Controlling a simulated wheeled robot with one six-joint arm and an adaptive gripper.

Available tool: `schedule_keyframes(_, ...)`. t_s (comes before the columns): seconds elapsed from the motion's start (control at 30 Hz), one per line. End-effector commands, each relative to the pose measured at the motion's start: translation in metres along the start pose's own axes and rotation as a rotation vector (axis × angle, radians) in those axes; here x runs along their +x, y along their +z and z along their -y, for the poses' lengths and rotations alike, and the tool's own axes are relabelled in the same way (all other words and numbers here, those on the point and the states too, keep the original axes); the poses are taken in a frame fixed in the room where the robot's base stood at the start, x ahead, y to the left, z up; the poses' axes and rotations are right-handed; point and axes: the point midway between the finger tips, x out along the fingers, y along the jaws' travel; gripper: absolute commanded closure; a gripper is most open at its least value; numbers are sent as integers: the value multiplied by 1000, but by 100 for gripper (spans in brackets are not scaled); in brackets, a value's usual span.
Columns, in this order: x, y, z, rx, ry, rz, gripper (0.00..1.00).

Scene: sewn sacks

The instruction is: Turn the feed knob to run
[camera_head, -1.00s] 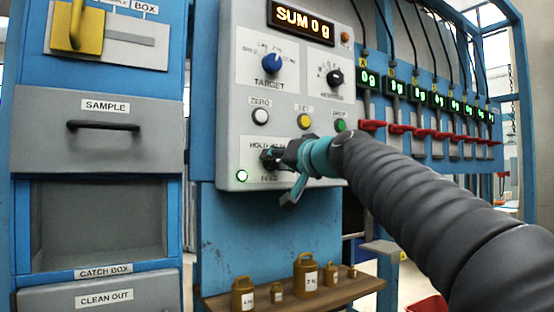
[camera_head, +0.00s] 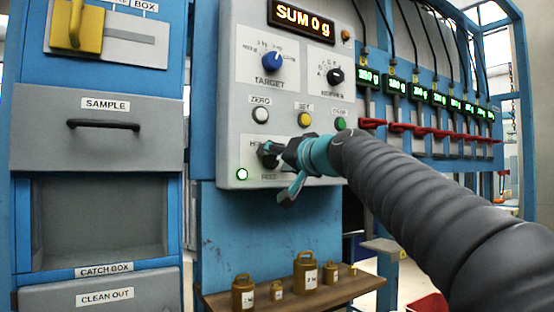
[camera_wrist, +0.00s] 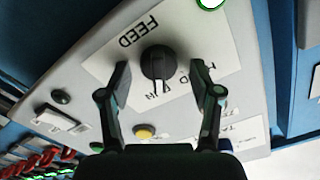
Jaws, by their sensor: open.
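The feed knob (camera_wrist: 158,63) is a round black knob on a pale plate labelled FEED in the wrist view, where the panel appears upside down. Its light pointer line aims down, close to the RUN lettering. The HOLD lettering is partly hidden by a finger. My gripper (camera_wrist: 159,76) is open, with one finger on each side of the knob. I see gaps between fingers and knob; any contact is unclear. In the head view my gripper (camera_head: 279,163) is at the panel's lower part and covers part of the feed knob (camera_head: 266,154).
The grey panel (camera_head: 237,90) has a SUM display (camera_head: 301,20) reading 0 g, a blue target knob (camera_head: 271,61) and coloured buttons. Brass weights (camera_head: 305,272) stand on a shelf (camera_head: 221,299) below. Green displays (camera_head: 418,92) and red levers (camera_head: 430,134) run along the right.

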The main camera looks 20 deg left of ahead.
Motion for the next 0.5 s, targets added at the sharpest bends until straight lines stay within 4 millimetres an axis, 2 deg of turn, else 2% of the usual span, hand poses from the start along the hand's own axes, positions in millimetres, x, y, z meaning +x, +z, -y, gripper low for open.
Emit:
schedule_keyframes(0.27,-11,-1,0,0,1,-1,36)
schedule_keyframes(0.5,-51,-1,0,1,2,-2,36)
